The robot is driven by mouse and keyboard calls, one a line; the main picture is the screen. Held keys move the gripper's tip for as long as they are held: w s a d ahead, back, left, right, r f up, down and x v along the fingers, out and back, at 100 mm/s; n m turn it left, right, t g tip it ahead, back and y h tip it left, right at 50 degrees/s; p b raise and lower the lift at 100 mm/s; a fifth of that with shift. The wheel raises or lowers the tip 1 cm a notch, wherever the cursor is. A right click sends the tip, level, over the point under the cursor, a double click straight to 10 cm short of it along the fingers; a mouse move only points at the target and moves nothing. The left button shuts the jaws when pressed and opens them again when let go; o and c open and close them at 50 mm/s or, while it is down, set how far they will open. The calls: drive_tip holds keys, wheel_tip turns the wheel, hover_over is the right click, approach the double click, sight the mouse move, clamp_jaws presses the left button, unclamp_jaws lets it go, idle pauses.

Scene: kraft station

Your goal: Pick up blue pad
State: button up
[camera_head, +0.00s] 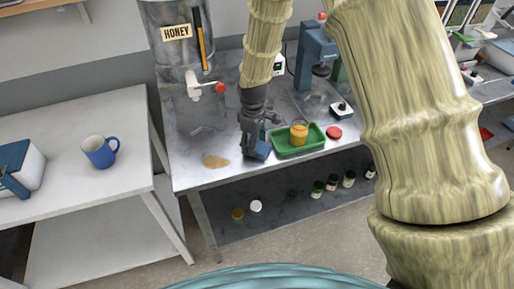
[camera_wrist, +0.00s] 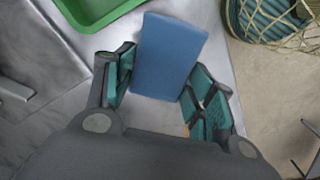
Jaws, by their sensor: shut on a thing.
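The blue pad (camera_wrist: 170,55) is a flat blue block held between the two fingers of my gripper (camera_wrist: 158,95) in the wrist view. The fingers close on its near end and the far end sticks out beyond them. In the head view my gripper (camera_head: 256,143) is over the front part of the metal table, with the blue pad (camera_head: 262,151) at its tip, just left of the green tray. The head view does not show clearly whether the pad touches the table.
The green tray (camera_head: 281,149) holds an orange jar (camera_head: 299,133). A red lid (camera_head: 333,132) lies to its right. A brown spill (camera_head: 215,162) is on the metal table (camera_head: 190,180) to the left. A honey tank (camera_head: 178,45) stands behind. A blue mug (camera_head: 100,152) is on the white table.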

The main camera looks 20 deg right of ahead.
drive_tip(key=shift+r+b, duration=0.5)
drive_tip(key=shift+r, duration=0.2)
drive_tip(key=shift+r+b, duration=0.4)
drive_tip(key=shift+r, duration=0.5)
drive_tip(key=s+a+r+b, duration=0.1)
drive_tip(key=s+b, duration=0.1)
drive_tip(key=s, duration=0.6)
drive_tip(key=s+a+b, duration=0.2)
drive_tip(key=s, duration=0.5)
drive_tip(key=shift+s+a+r, duration=0.25)
drive_tip(key=shift+s+r, duration=0.1)
drive_tip(key=shift+r, duration=0.05)
